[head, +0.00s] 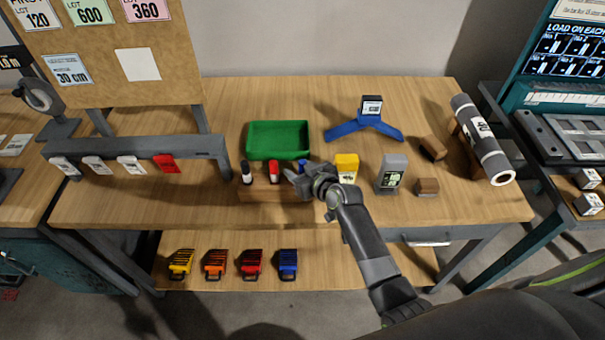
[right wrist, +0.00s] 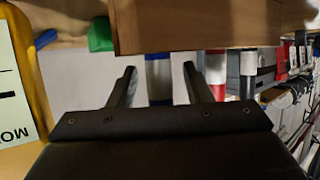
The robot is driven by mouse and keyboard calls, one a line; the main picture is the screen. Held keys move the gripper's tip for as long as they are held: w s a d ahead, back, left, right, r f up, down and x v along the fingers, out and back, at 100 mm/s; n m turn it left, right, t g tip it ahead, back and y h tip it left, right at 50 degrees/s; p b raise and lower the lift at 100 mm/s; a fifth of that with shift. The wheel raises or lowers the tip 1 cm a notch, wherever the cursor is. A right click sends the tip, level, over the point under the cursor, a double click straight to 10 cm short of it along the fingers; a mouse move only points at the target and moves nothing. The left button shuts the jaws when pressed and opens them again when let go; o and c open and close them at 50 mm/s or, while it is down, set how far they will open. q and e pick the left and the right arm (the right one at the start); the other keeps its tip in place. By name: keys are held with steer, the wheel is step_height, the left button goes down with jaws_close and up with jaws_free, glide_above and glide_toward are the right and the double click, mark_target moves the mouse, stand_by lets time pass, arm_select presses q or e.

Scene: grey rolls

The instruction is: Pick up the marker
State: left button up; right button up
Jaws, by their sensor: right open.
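A wooden block (head: 262,193) on the table holds a black-and-white marker (head: 245,171), a red marker (head: 273,170) and a blue marker (head: 302,166) upright in a row. My right gripper (head: 298,175) is at the block's right end, by the blue marker, and partly hides it. In the right wrist view the blue-and-white marker (right wrist: 158,78) stands between the two open fingers, with gaps on both sides. The red marker (right wrist: 215,68) and black marker (right wrist: 247,70) show beyond the right finger. My left gripper is not in view.
A green tray (head: 278,152) lies behind the block. A yellow case (head: 347,167) and a grey case (head: 392,172) stand close to the right of my gripper. A metal rail (head: 140,150) with hanging tags is at left. A grey roll (head: 480,138) rests at right.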

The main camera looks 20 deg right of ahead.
steer(key=shift+w, duration=0.1)
steer(key=shift+c, duration=0.5)
jaws_close()
step_height(320, 180, up, 10)
stand_by(0.4)
